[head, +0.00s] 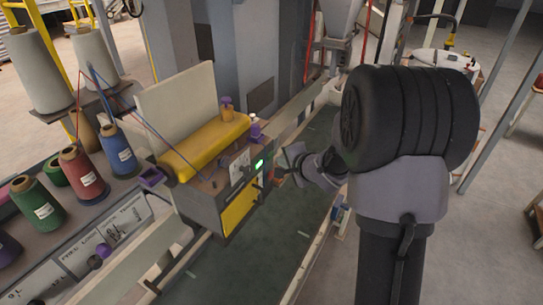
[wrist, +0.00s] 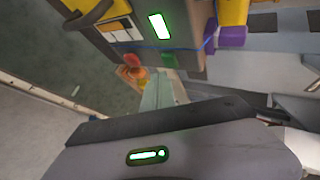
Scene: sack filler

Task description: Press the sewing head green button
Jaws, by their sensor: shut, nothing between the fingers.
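The sewing head (head: 215,185) is a grey box with a yellow cover on top. My gripper (head: 284,164) is shut and empty, just right of that face. I cannot tell whether it touches anything. In the wrist view its grey body fills the bottom, with a small green light of its own. A red-orange knob (wrist: 132,62) sits near the green rectangle.
Thread cones (head: 84,174) stand left of the sewing head. A dark green conveyor belt (head: 255,245) runs below my gripper, with a pale rail (head: 312,250) along its right. A purple-capped part (head: 255,129) stands behind the green light. Open floor lies at the right.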

